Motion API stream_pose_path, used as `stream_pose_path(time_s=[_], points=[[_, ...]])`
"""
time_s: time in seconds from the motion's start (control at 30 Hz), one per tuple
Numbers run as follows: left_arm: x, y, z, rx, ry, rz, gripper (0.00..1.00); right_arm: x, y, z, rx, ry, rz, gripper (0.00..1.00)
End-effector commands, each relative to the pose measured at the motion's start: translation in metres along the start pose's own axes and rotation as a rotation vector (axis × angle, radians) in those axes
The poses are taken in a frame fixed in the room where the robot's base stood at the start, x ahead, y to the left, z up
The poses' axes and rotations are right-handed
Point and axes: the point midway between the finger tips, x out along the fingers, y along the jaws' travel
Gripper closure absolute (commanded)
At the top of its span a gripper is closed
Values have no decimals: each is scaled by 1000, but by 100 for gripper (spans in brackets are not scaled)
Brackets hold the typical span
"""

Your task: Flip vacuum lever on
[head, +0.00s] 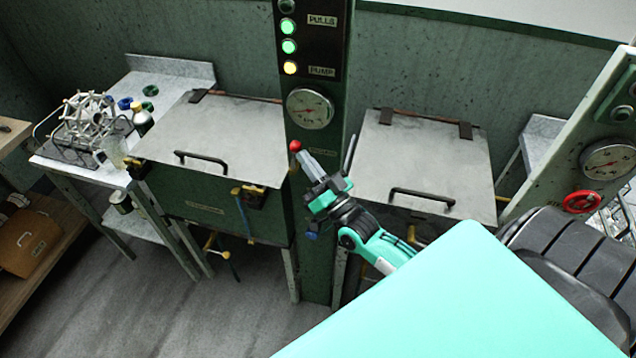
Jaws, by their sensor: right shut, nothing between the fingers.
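The lever's red ball knob (295,146) shows on the front of the green column (318,200), below a round gauge (310,109). My right gripper (304,158) is shut and empty, with its tips right at the knob. I cannot tell whether they touch it. Most of the lever's shaft is hidden by the gripper or too small to make out. My left gripper is not in view.
A lidded basin (220,135) stands left of the column, and another lidded basin (425,165) stands right of it. A side table (70,145) with a metal reel (87,115) and bottles is at the left. The floor (170,310) at lower left is clear.

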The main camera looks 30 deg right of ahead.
Motion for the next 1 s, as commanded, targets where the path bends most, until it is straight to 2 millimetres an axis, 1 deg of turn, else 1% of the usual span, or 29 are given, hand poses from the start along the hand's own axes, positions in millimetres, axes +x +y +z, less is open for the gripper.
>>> stream_pose_path(time_s=[0.03,0.33,1.0], points=[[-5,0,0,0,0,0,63,4,-2,-2,1,2,1,100],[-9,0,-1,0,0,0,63,11,-6,0,2,4,0,100],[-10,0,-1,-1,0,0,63,14,-7,-1,3,9,-2,100]])
